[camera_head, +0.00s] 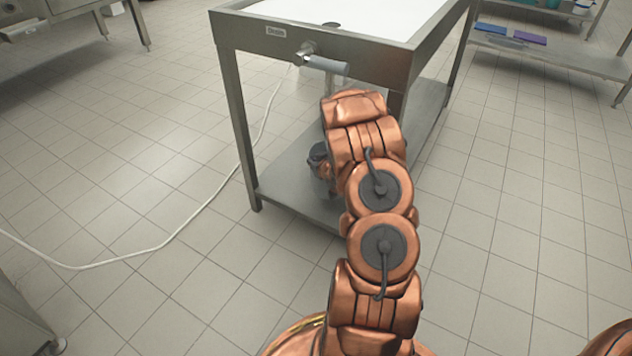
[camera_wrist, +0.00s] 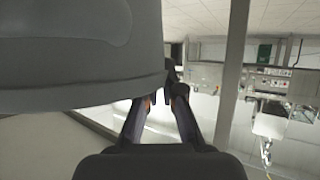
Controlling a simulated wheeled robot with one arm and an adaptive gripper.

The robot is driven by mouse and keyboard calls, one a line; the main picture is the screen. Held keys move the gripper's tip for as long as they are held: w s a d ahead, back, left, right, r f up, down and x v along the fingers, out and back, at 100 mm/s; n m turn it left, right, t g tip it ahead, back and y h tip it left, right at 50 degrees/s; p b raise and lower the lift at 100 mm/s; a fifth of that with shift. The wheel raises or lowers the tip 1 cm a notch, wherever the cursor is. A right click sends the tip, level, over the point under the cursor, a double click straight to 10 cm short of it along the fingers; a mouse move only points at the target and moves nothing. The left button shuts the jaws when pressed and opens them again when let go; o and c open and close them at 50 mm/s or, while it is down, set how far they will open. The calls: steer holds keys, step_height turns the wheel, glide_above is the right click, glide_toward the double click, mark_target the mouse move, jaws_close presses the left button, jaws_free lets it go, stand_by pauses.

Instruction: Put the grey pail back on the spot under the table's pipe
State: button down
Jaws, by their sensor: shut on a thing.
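The grey pail (camera_wrist: 80,55) fills the upper left of the wrist view, very close to the camera, with its broad band or edge along its lower side. My gripper (camera_wrist: 164,90) has both dark fingers reaching to the pail's edge and is shut on it. In the head view my copper arm reaches in at the table's front, and it hides most of the gripper and the pail. The metal table (camera_head: 240,35) has a pipe (camera_head: 306,50) at its front edge, with a grey section pointing right. The spot under the pipe is largely hidden by my arm.
The table's lower shelf (camera_head: 290,192) and its front legs stand close around my arm. A white cable (camera_head: 150,248) runs over the tiled floor at left. Another shelf unit (camera_head: 560,58) stands at the upper right. The floor on both sides is mostly open.

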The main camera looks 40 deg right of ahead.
step_height(320, 180, down, 6)
steer(key=b, duration=0.1)
steer(key=shift+b, duration=0.3)
steer(key=shift+f, duration=0.1)
steer(key=shift+f, duration=0.1)
steer(key=c, duration=1.3)
jaws_free()
